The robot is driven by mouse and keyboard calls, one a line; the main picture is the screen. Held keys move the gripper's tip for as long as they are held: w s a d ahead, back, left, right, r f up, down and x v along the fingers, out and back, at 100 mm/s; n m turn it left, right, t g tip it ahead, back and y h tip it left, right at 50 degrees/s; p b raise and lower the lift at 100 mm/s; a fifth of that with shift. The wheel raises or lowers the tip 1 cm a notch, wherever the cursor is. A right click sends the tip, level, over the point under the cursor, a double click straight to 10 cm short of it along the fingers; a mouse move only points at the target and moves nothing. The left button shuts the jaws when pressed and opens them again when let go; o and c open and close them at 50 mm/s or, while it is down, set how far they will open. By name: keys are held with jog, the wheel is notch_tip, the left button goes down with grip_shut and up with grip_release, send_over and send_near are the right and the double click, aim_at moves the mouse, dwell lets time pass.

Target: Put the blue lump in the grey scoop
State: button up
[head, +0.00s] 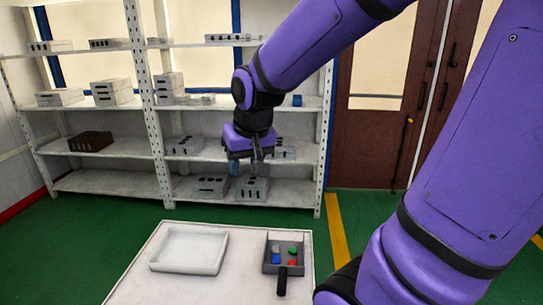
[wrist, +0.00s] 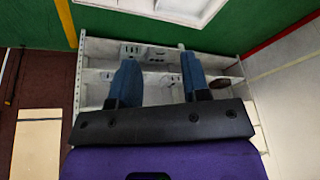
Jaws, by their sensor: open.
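The blue lump (head: 276,258) lies inside the grey scoop (head: 268,270), on the right part of the white table. A green lump (head: 292,250), a red lump (head: 291,263) and a grey lump (head: 276,249) lie in the scoop with it. The scoop's dark handle (head: 282,282) points toward the near edge. My gripper (head: 247,170) hangs in the air above and behind the table, pointing down, apart from the scoop. In the wrist view its two blue-grey fingers (wrist: 160,76) stand apart with nothing between them.
A white, shallow, empty tray (head: 155,266) sits on the table (head: 240,285) left of the scoop. A white shelf unit (head: 110,185) with several grey boxes and a brown box (head: 91,142) stands behind. Green floor lies between. Brown doors (head: 375,150) are at the right.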

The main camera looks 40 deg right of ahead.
jog(key=s+a+r+n+t, duration=0.1)
jog(key=s+a+r+n, duration=0.2)
jog(key=s, duration=0.9)
jog(key=shift+s+a+r, duration=0.25)
jog(key=shift+a+r, duration=0.7)
jog(key=shift+r, duration=1)
